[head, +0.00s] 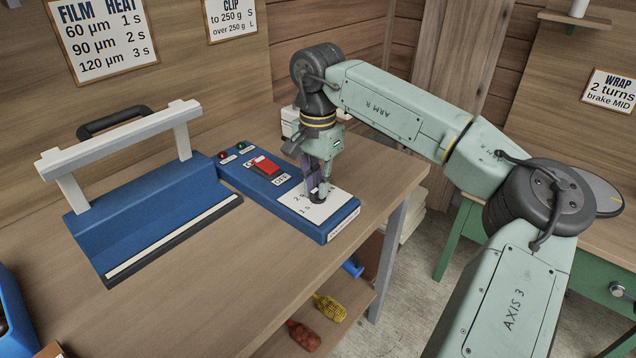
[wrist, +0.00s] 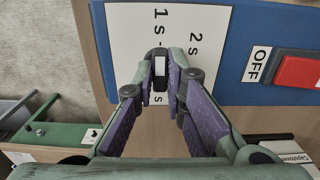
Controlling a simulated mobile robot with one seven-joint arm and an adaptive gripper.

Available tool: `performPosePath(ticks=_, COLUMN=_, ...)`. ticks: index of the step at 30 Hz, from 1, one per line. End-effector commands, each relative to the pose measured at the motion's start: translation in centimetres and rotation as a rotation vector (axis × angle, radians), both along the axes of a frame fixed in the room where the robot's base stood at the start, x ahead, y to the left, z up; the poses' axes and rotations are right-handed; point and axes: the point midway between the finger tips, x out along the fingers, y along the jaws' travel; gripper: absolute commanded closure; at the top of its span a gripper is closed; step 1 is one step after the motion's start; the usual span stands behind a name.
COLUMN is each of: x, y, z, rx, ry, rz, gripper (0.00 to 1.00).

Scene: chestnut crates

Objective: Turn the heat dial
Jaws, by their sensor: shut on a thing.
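The heat dial is a small black knob with a white mark (wrist: 160,68). It sits on a white plate (head: 331,206) printed with "1 s" and "2 s", at the near right end of the blue control box (head: 283,207). My gripper (head: 319,192) points down over the plate, its fingertips closed on the dial from both sides. In the wrist view the purple-padded fingers flank the knob, and another label ending in "s" is partly covered. I cannot tell which setting the mark points to.
A red switch (head: 264,166) marked OFF and red and green lamps sit farther along the box. The blue sealer (head: 151,210) with its raised grey bar (head: 120,140) stands at left. A wall sign (head: 101,36) lists 60 µm 1 s, 90 µm 2 s, 120 µm 3 s. The bench front is clear.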

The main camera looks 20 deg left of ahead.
Motion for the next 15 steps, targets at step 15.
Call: performPosePath(ticks=15, x=-0.01, y=0.01, z=0.01, rx=0.0, ry=0.0, rz=0.0, gripper=0.68)
